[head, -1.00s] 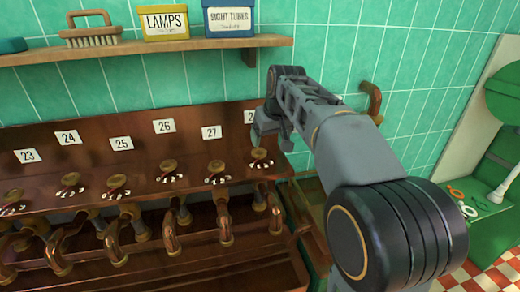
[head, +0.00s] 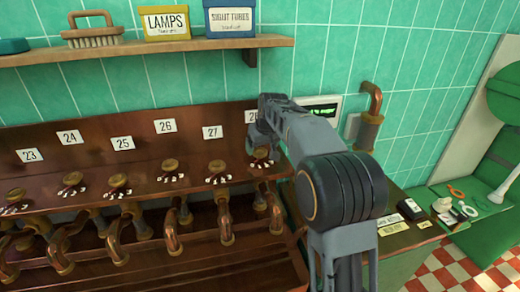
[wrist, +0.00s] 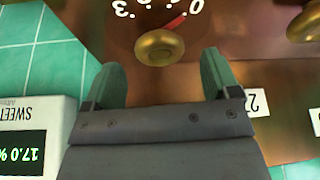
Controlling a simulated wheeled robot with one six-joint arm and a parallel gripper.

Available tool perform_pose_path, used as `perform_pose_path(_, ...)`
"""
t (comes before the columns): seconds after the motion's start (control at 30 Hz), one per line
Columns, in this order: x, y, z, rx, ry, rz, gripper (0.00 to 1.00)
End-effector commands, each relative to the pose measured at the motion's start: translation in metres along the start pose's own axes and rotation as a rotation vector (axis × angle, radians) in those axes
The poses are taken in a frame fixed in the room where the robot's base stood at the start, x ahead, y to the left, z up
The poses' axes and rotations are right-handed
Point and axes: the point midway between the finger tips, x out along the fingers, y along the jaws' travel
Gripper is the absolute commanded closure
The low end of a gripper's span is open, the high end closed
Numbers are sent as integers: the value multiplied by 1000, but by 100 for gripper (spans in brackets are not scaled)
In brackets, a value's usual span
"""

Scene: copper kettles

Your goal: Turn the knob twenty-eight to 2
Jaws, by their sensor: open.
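The knob under placard 28 (head: 251,116) is at the right end of the copper panel; the brass knob (head: 262,153) is partly hidden by my gripper (head: 255,143). In the wrist view the round brass knob (wrist: 160,47) sits just beyond and between the fingertips of my open gripper (wrist: 161,70). The fingers are apart and hold nothing. The dial is upside down there; its red pointer (wrist: 175,22) points at or near the 0 mark. A 3 shows at the left; the other marks are partly cut off.
A neighbouring brass knob (wrist: 307,24) is at the wrist view's upper right. Knob 27 (head: 217,166) is left of my gripper. A wall meter (head: 322,108) is behind my arm. Copper pipes (head: 225,222) hang below the panel. A shelf (head: 150,47) runs above.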

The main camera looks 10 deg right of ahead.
Motion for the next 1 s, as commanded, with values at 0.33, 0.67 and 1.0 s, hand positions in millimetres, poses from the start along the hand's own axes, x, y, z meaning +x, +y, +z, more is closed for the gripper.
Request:
perform_pose_path(0.33, 22, 0, 0, -1, 1, 0, 18)
perform_pose_path(0.67, 23, 0, 0, -1, 1, 0, 23)
perform_pose_path(1.0, 23, 0, 0, -1, 1, 0, 55)
